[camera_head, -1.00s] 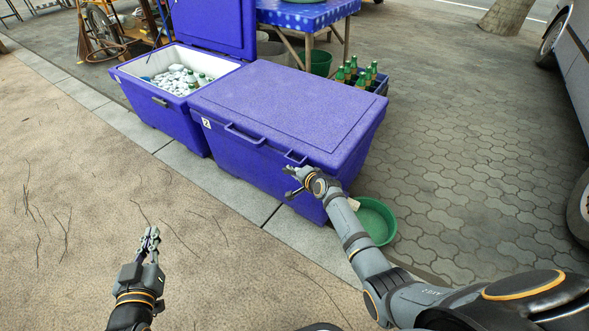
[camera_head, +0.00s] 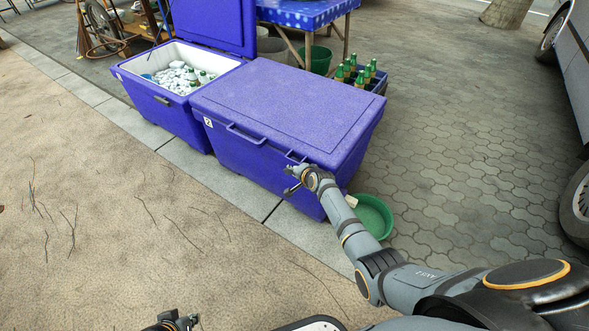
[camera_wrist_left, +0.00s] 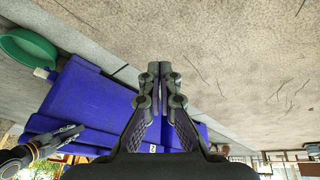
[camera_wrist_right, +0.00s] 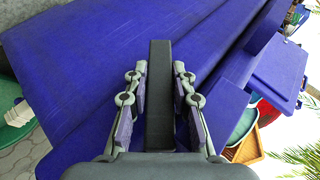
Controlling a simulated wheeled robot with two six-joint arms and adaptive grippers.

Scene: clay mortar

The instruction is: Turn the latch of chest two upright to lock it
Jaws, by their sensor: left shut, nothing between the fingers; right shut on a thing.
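Chest two (camera_head: 290,105) is a closed blue cooler with a "2" label at its front left corner. My right gripper (camera_head: 290,181) is at its front face, near the right end. In the right wrist view my right gripper (camera_wrist_right: 157,85) is shut around a dark bar, the latch (camera_wrist_right: 159,60), which stands between its fingers. In the head view the gripper hides most of the latch, so its tilt there cannot be told. My left gripper (camera_head: 182,321) is at the bottom edge, away from the chest. In the left wrist view its fingers (camera_wrist_left: 158,70) are together and empty.
An open blue chest (camera_head: 160,105) with ice and bottles stands left of chest two. A green basin (camera_head: 372,217) sits on the ground by its right end. A crate of green bottles (camera_head: 377,84) stands behind. The ground in front is clear.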

